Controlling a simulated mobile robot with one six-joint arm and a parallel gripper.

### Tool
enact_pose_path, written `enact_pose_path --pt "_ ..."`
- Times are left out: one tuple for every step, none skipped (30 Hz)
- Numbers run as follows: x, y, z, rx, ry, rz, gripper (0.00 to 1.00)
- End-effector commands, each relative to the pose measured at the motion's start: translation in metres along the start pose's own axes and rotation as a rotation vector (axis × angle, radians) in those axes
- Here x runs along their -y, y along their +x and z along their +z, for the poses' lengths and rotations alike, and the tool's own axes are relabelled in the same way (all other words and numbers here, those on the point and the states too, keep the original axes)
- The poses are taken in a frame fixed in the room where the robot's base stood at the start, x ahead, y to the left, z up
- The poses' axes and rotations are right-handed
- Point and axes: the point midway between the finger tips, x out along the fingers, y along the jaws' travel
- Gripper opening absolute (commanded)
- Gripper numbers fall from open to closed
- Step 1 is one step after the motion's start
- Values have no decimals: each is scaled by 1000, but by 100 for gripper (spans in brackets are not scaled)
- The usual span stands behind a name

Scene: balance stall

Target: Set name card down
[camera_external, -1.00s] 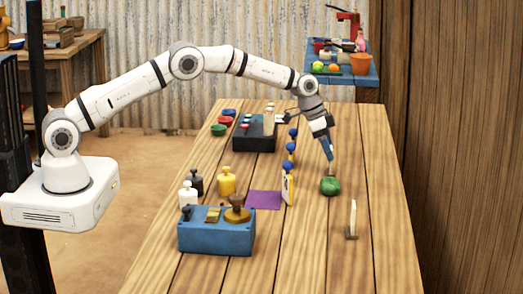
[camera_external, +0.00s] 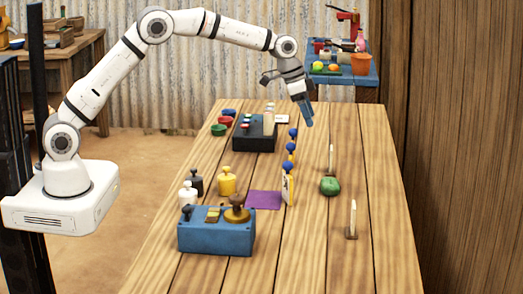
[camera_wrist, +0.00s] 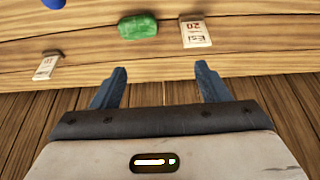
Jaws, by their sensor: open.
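A white name card (camera_external: 331,157) stands upright on the wooden table, just beyond a green lump (camera_external: 330,186). In the wrist view the card (camera_wrist: 195,32) shows the text "Esi 20", to the right of the green lump (camera_wrist: 138,26). My gripper (camera_external: 309,122) is raised above the table, up and to the left of the card in the external view. In the wrist view its two fingers (camera_wrist: 160,68) are spread with nothing between them. The card is clear of both fingers.
A second upright card (camera_external: 352,218) stands nearer on the right, also in the wrist view (camera_wrist: 46,66). A row of blue-topped pieces (camera_external: 290,147) stands left of the green lump. A blue box (camera_external: 216,238) and purple mat (camera_external: 264,200) lie nearer. A wooden wall borders the right.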

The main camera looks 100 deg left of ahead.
Motion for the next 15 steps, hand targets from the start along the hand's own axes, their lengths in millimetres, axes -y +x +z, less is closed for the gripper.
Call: enact_pose_path --pt "-23 -24 6 3 5 2 69" --pt "-36 -35 12 8 5 3 69" --pt "-51 -49 20 14 5 4 69" --pt "-63 -60 27 19 4 6 69" --pt "-74 -70 35 23 4 7 69" --pt "-89 -83 46 29 3 8 69" --pt "-100 -92 55 33 4 8 69" --pt "-110 -102 64 37 3 8 69" --pt "-124 -113 78 43 2 9 69" --pt "-133 -122 88 47 2 10 69" --pt "-143 -130 100 51 2 10 69" --pt "-155 -140 116 56 3 9 69" --pt "-164 -147 128 60 2 9 69" --pt "-172 -154 141 64 3 9 69" --pt "-183 -163 158 69 2 9 69"
